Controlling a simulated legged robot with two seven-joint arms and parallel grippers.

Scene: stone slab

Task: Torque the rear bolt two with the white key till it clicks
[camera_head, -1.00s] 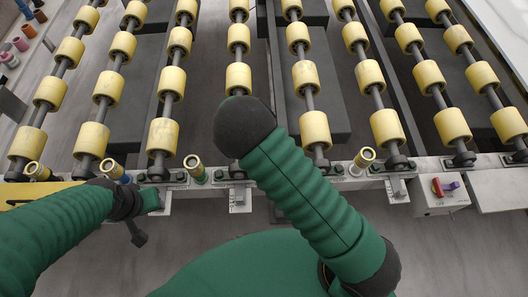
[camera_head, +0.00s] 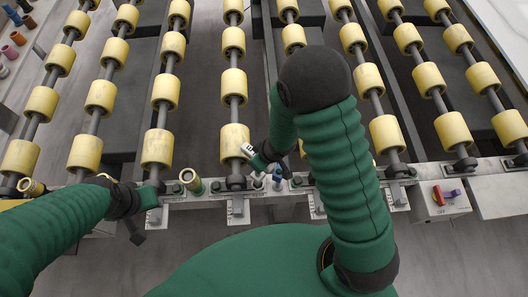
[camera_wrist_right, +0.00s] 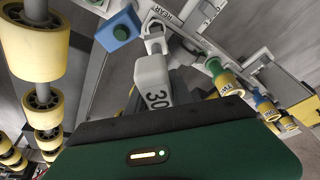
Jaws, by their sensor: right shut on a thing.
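The white key, marked "30", is in my right gripper (camera_head: 262,160). It shows in the wrist view as a white body (camera_wrist_right: 152,85) with a paler end (camera_wrist_right: 155,42) pointing up beside a plate lettered "REAR" (camera_wrist_right: 168,14). In the head view its labelled white part (camera_head: 249,151) is small beside the gripper, over the conveyor's front rail. Dark bolts (camera_head: 297,181) sit along the rail; I cannot tell which is rear bolt two. My left gripper (camera_head: 148,197) is by the rail at left, its fingers unclear.
Yellow rollers (camera_head: 233,85) fill the area behind the rail. A yellow-topped piece with a green collar (camera_head: 190,181) stands on the rail, left of my right gripper. A switch box (camera_head: 440,200) hangs at right. My right forearm hides part of the rail.

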